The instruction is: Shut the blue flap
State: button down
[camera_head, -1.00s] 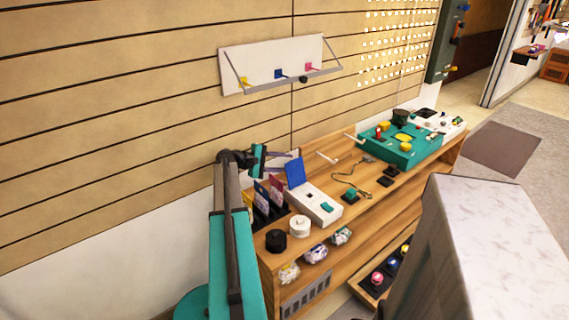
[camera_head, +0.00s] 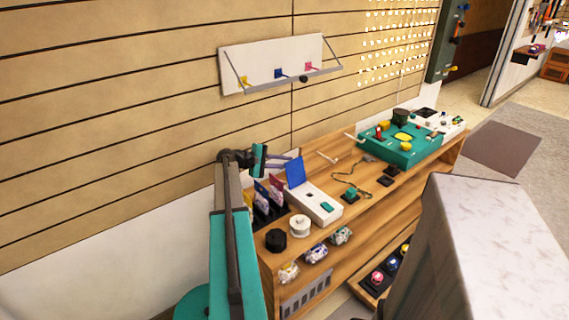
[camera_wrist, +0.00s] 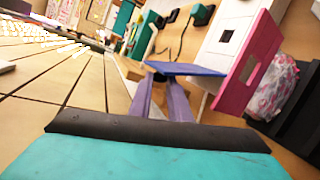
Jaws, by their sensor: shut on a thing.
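The blue flap (camera_head: 295,171) stands raised at the back end of a white box (camera_head: 318,202) on the wooden bench. In the wrist view the blue flap (camera_wrist: 187,69) shows nearly edge-on, just beyond the fingertips. My gripper (camera_head: 299,159) is at the upper edge of the flap, coming from the left. In the wrist view my gripper (camera_wrist: 162,74) has its two purple-grey fingers close together, shut on the flap's edge. The exact contact at the tips is partly hidden.
Upright coloured cards (camera_head: 268,191) in a black rack stand close left of the box. A black cylinder (camera_head: 276,240) and a white one (camera_head: 299,225) are in front. A cable (camera_head: 352,178) lies to the right. The slatted wall (camera_head: 150,110) is behind.

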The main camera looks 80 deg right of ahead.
aim_at(291, 177)
jog(key=shift+s+a, duration=0.1)
jog(key=shift+a, duration=0.1)
dwell(0.6)
jog(key=s+a+m+t+b, duration=0.1)
jog(key=b, duration=0.1)
jog(key=s+a+r+m+b, duration=0.1)
jog(key=s+b, duration=0.1)
jog(key=shift+a+m+t+h, duration=0.2)
jog(key=shift+m+t+h, duration=0.2)
jog(key=s+a+m+t+b, duration=0.1)
jog(key=s+b, duration=0.1)
jog(key=s+a+m+t+h+b, duration=0.1)
jog(key=m+b, duration=0.1)
jog(key=b, duration=0.1)
jog(key=shift+s+a+h+b, duration=0.3)
jog(key=shift+s+a+b, duration=0.05)
jog(key=c, duration=1.6)
grip_release()
jog(key=shift+s, duration=0.1)
jog(key=shift+c, duration=0.2)
jog(key=v, duration=1.3)
jog(key=shift+a+r+p, duration=0.25)
jog(key=shift+a+p, duration=0.1)
jog(key=shift+p, duration=0.05)
